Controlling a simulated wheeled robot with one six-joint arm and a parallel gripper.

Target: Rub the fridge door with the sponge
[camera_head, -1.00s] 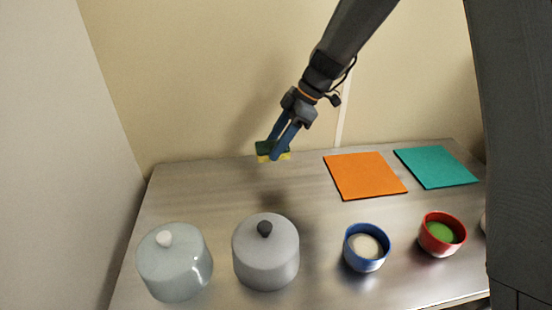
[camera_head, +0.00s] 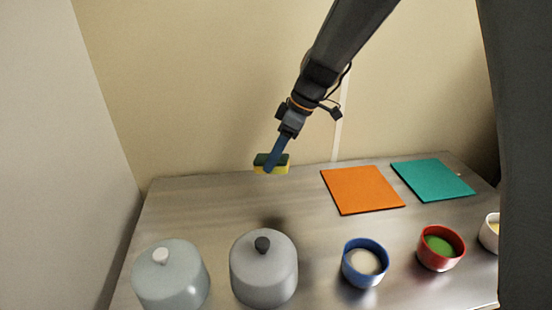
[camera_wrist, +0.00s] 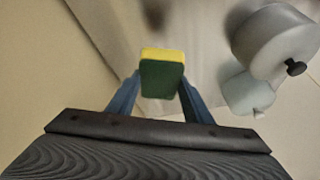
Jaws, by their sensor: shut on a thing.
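The sponge (camera_head: 281,164), green on one side and yellow on the other, is held up above the back of the metal counter. My gripper (camera_head: 270,166) is shut on it. In the wrist view the sponge (camera_wrist: 162,76) sits between the two blue fingers of my gripper (camera_wrist: 160,92), its green face toward the camera and a yellow edge at the top. No fridge door can be made out for sure in either view; a plain grey-white surface (camera_head: 50,140) stands at the left.
The metal counter (camera_head: 215,205) carries a pale glass-like lidded pot (camera_head: 172,280), a grey lidded pot (camera_head: 264,275), a blue bowl (camera_head: 364,277), a red bowl (camera_head: 440,258) and a white bowl (camera_head: 489,236). An orange mat (camera_head: 362,190) and a teal mat (camera_head: 433,180) lie at the back right.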

